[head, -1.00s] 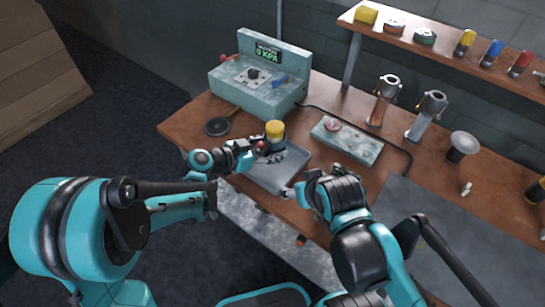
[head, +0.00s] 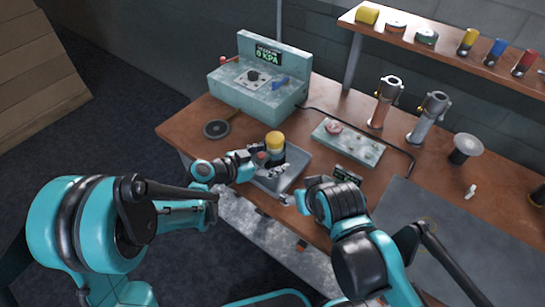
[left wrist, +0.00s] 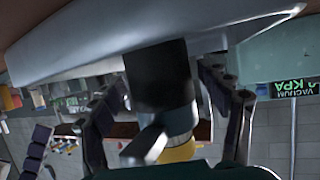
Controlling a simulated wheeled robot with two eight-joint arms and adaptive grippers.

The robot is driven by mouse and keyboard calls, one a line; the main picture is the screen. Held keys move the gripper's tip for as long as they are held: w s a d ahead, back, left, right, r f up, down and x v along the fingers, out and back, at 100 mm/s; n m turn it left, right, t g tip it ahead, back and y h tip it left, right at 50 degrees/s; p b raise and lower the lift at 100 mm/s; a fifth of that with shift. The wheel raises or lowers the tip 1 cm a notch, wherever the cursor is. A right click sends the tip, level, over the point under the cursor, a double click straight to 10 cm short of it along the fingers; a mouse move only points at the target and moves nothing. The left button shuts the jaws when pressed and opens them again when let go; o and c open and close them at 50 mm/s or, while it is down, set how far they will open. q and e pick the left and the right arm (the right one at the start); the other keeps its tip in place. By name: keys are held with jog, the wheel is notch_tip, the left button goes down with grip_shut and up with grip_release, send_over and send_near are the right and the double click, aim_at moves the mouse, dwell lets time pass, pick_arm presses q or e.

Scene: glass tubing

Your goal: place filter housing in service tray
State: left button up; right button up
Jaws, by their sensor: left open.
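The filter housing, a dark cylinder with a yellow cap (head: 274,139), stands upright over the grey service tray (head: 297,160) and appears to rest on its floor. In the left wrist view, which is upside down, its dark body (left wrist: 160,78) meets the pale tray (left wrist: 60,48) at the top. My left gripper (head: 270,168) is open, with its fingers on either side of the housing; they also show in the left wrist view (left wrist: 165,105). My right gripper (head: 289,199) is by the tray's near right edge; its jaws are too small to read.
A vacuum box (head: 262,85) reading 0 KPA stands behind the tray. A black disc (head: 216,129) lies to the left, a pale block with a red knob (head: 348,140) to the right. A grey mat (head: 450,240) lies clear at the right.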

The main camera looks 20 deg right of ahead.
pick_arm(q)
jog(key=shift+r, duration=0.15)
jog(key=s+a+r+n+y+p, duration=0.1)
jog(key=s+a+n+y, duration=0.3)
jog(key=a, duration=0.7)
jog(key=s+a+r+n+t+y+p, duration=0.1)
jog(key=s+a+r+n+y, duration=0.3)
jog(key=s+a, duration=0.3)
jog(key=s+a+r+n+t+y+p, duration=0.1)
jog(key=s+a+r+n+y, duration=0.2)
jog(key=a, duration=1.1)
jog(key=s+n+y, duration=0.1)
jog(key=s+n, duration=0.1)
jog(key=s, duration=0.1)
jog(key=shift+a+n+y, duration=0.3)
jog(key=shift+n, duration=0.1)
